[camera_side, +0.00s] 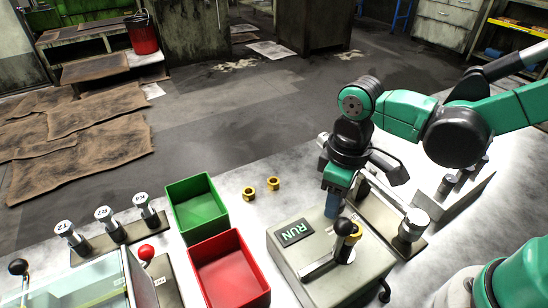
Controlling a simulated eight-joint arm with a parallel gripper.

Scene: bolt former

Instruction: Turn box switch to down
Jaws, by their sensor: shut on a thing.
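The grey box (300,240) with the green RUN panel (296,233) stands on the table at lower centre. Its switch, a dark-knobbed lever (344,227), stands in a slotted plate on top, with a yellow part (355,231) beside the knob. My gripper (336,208) points down over the back of the box, right at the lever. It is shut on what looks like the switch, though the arm hides part of the contact. Whether the lever is up or down is hard to tell.
A green bin (197,205) and a red bin (229,275) stand left of the box. Two yellow nuts (261,188) lie behind it. Several labelled knobs (105,217) stand at left. A silver-knobbed lever (413,225) stands close on the right. The table between nuts and arm is clear.

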